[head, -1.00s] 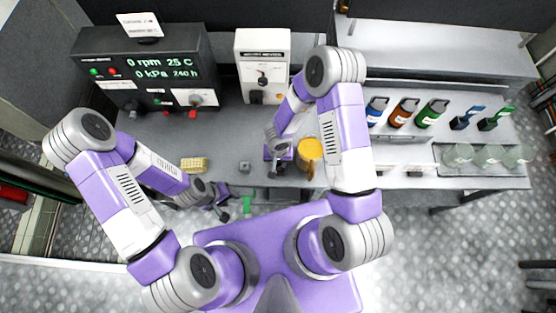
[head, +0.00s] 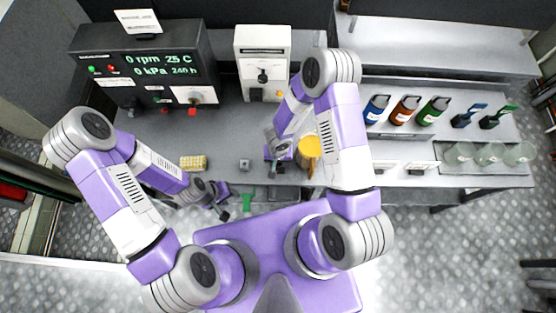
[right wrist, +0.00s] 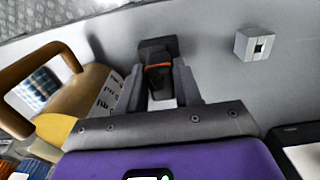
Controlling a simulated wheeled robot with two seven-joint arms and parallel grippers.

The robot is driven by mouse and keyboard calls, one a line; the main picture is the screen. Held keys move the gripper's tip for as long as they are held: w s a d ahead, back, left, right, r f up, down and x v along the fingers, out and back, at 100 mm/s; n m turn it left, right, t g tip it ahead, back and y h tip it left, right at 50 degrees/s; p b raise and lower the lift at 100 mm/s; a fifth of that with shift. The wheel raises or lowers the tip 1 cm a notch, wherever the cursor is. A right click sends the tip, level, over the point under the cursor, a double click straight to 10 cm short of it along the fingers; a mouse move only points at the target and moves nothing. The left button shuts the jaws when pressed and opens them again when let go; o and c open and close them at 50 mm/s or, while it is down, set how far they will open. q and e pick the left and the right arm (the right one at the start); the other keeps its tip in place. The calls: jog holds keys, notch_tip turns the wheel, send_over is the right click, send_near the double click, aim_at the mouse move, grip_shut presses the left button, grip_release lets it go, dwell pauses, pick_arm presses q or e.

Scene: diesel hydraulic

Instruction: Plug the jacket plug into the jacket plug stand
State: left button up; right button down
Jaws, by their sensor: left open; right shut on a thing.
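The jacket plug (right wrist: 158,78), a black piece with an orange band, is between the fingers of my right gripper (right wrist: 160,92), which is shut on it. The right gripper is also in the head view (head: 274,168), low over the bench front, where the plug is too small to make out clearly. A small grey block with a dark square opening (right wrist: 255,45), which looks like the jacket plug stand, is apart from the plug, to its right in the wrist view. In the head view this block (head: 244,164) sits just left of the right gripper. My left gripper (head: 223,204) is open near the bench's front edge.
A yellow mug (head: 308,152) stands close to the right gripper; its handle shows in the wrist view. A yellow block (head: 193,162) lies to the left. A green object (head: 248,202) is at the front edge. Control boxes (head: 140,65) stand behind. Bench between them is clear.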

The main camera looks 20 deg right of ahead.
jog(key=shift+f, duration=0.2)
jog(key=c, duration=0.7)
grip_release()
notch_tip(320, 180, up, 8)
jog(key=p, duration=0.3)
jog(key=shift+f, duration=0.2)
jog(key=shift+s, duration=0.1)
